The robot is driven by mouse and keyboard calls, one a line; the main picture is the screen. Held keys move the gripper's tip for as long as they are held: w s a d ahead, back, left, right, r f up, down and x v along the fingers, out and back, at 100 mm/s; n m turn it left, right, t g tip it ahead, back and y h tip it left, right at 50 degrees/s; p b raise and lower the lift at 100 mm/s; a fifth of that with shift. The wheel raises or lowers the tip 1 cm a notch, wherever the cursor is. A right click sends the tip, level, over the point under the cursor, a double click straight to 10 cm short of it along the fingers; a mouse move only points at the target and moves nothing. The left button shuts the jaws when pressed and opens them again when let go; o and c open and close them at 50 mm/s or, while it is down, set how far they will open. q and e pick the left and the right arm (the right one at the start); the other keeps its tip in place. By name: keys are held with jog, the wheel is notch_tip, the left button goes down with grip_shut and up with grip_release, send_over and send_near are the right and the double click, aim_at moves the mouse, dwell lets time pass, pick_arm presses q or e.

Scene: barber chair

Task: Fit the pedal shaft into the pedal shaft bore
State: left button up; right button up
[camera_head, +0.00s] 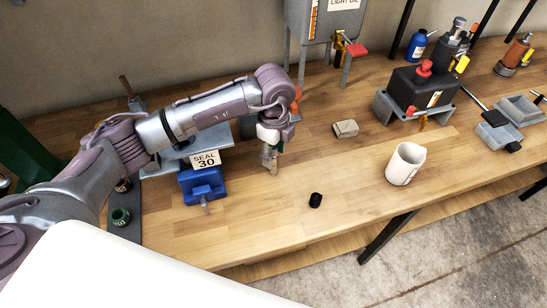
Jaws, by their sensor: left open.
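My left gripper (270,158) hangs fingers-down over the middle of the workbench, to the right of the blue vise. It is open, and no object shows between its fingers. A black pump-like block (420,88) with red and yellow parts sits on a grey bracket at the back right. A thin dark rod (474,98) lies by grey blocks to its right; I cannot tell whether it is the pedal shaft. The pedal shaft bore cannot be made out. My right gripper is not in view.
A blue vise (203,184), a "SEAL 30" sign (206,160), a small black cylinder (316,200), a tan block (345,129) and a white mug (405,163) are on the wooden bench (330,232). A light-oil tank (326,18) stands behind. The bench's front middle is mostly clear.

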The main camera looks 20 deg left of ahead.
pick_arm(q)
jog(key=shift+f, duration=1.35)
jog(key=shift+r, duration=0.1)
grip_shut()
